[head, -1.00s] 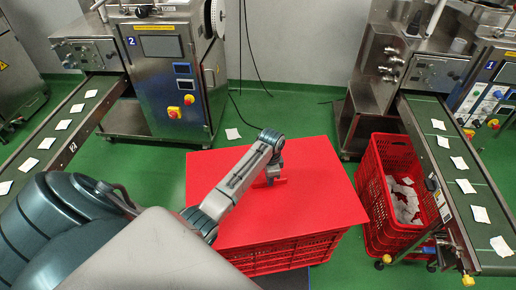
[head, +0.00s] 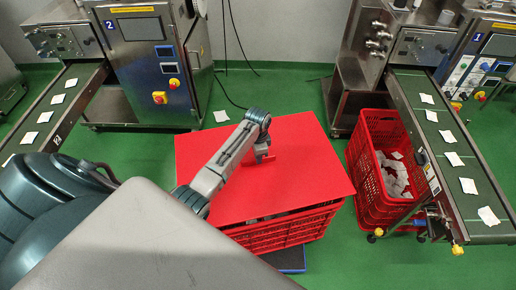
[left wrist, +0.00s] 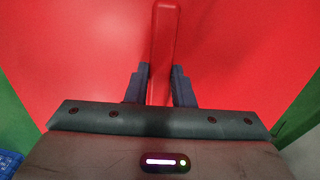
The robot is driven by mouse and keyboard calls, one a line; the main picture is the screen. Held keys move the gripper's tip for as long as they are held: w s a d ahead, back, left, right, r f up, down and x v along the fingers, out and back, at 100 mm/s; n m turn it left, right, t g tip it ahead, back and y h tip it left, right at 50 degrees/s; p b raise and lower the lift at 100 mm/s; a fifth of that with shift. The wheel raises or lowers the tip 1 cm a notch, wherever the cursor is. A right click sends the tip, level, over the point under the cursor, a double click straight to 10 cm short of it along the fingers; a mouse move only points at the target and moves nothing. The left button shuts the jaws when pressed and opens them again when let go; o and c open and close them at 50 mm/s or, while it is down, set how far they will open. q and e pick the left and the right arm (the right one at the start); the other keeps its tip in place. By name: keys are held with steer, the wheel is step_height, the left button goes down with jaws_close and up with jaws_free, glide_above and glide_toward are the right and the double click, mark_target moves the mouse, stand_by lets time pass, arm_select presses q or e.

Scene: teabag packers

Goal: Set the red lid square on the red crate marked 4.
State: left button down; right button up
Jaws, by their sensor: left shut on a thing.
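The red lid (head: 310,165) is a flat red sheet over a red crate (head: 275,236) in the head view. My left gripper (head: 263,156) is shut on the lid's raised bar handle, which shows between both fingers in the left wrist view (left wrist: 160,85). The lid hides most of the crate and overhangs its front and right sides. A dark gap with pale bits shows between the lid's front edge and the crate rim, so the lid is not flush there. No number on the crate is readable. My right gripper is out of view.
A blue base (head: 288,260) shows under the crate. Another red crate (head: 372,190) with white teabags stands to the right beside a conveyor (head: 455,190). A machine marked 2 (head: 150,60) and its conveyor stand at left. Green floor (head: 345,265) is free in front.

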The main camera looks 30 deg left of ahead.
mark_target(258, 167)
arm_select(q)
step_height(258, 167, down, 3)
steer(key=shift+w+r+b, duration=0.1)
steer(key=shift+r+b, duration=0.1)
steer(key=shift+b, duration=0.35)
steer(key=shift+f+b, duration=0.35)
steer(key=shift+f, duration=0.35)
steer(key=shift+p, duration=1.15)
stand_by(0.8)
steer(key=shift+f+b, duration=1.2)
steer(key=shift+f, duration=0.85)
steer(key=c, duration=1.2)
jaws_free()
steer(key=shift+o, duration=0.2)
step_height(258, 167, up, 11)
steer(key=shift+f, duration=0.1)
